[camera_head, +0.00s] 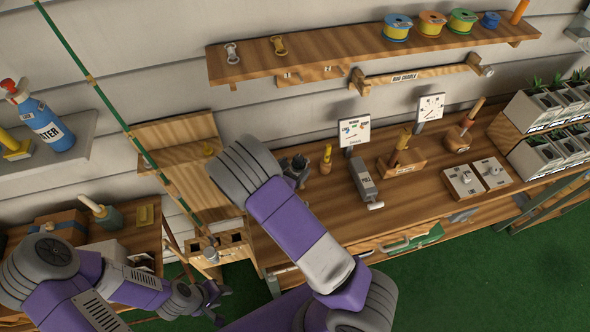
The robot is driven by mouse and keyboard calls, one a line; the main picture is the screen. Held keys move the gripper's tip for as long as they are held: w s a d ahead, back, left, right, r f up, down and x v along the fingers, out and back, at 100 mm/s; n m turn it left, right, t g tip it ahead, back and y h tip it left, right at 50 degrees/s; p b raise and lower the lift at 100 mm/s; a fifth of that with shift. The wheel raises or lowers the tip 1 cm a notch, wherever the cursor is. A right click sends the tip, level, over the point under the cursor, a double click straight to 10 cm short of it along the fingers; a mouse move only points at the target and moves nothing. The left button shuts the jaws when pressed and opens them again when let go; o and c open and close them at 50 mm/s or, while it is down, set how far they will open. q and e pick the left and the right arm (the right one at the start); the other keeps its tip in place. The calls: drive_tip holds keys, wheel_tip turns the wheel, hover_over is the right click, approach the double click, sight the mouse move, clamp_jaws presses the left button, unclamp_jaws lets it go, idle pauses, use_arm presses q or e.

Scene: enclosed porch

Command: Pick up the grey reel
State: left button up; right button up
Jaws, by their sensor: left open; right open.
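I cannot clearly make out a grey reel. A small silver-grey piece (232,53) stands at the left end of the upper wall shelf, and it may be the reel, but it is too small to tell. A similar gold piece (279,45) stands to its right. My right gripper (300,168) is open at the left end of the workbench, below this shelf and apart from both pieces; my wrist partly hides it. My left gripper (220,302) is open and low at the lower left, over the green floor.
The wall shelf (330,56) also carries several coloured spools at right. The workbench (330,208) holds a grey box (364,184), wooden-handled tools and gauges. A green fishing rod (108,98) leans diagonally at left.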

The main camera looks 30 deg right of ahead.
drive_tip(key=shift+w+d+f, duration=0.1)
drive_tip(key=shift+w+d, duration=0.05)
drive_tip(key=shift+d, duration=0.15)
drive_tip(key=shift+c, duration=0.4)
drive_tip(key=c, duration=1.2)
